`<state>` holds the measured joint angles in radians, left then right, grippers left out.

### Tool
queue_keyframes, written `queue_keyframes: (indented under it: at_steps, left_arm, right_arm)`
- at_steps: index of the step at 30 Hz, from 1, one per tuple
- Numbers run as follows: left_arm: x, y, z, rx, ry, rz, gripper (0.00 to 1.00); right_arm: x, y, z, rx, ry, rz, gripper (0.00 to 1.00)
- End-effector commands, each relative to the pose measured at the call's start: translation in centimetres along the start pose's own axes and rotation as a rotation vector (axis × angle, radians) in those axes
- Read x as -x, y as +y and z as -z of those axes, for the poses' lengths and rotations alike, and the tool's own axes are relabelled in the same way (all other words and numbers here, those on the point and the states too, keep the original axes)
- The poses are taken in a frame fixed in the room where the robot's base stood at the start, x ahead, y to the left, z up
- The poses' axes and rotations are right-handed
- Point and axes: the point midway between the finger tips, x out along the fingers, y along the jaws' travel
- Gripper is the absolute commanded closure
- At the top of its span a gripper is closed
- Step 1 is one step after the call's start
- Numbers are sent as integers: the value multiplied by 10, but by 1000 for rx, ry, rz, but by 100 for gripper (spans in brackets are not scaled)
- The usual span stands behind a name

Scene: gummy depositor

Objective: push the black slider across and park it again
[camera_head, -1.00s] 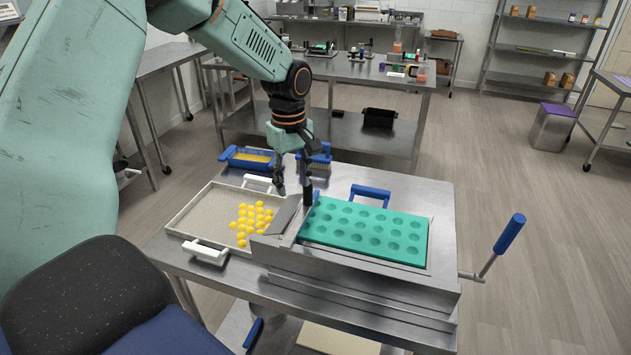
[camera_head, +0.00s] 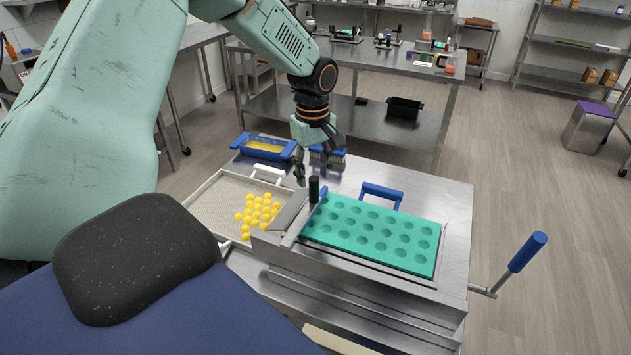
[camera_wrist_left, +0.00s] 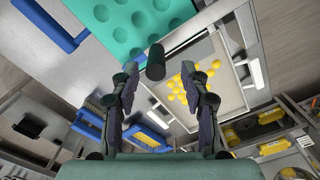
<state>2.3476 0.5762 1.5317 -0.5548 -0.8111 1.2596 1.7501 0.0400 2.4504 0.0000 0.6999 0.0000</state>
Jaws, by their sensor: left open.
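The black slider's upright knob (camera_head: 314,190) stands at the left end of the teal mold (camera_head: 375,232), on a grey metal carriage (camera_head: 290,213). In the left wrist view the knob (camera_wrist_left: 155,62) shows near the fingertips, in line with the gap. My left gripper (camera_head: 318,174) is open and empty, just behind and above the knob in the head view. Its two fingers also show spread in the left wrist view (camera_wrist_left: 163,80). I cannot tell whether the fingers reach around the knob. My right gripper is not in view.
A tray (camera_head: 207,196) with yellow pieces (camera_head: 258,212) lies left of the carriage. A blue handle (camera_head: 382,194) stands behind the mold. A blue-gripped crank (camera_head: 527,252) sticks out at the right. Blue-framed items (camera_head: 264,149) lie at the back of the table.

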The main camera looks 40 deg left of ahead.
Motion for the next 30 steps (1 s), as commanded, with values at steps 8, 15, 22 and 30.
queue_keyframes:
  at_steps: [8,15,22,30]
  left_arm:
    - [-34,1,0,-1,2,0,54]
    - [-39,3,0,0,1,-1,54]
    - [-39,4,0,-1,2,-1,63]
    - [-39,4,0,-1,2,-2,86]
  right_arm:
    - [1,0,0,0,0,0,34]
    - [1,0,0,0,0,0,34]
    - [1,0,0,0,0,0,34]
    - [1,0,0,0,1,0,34]
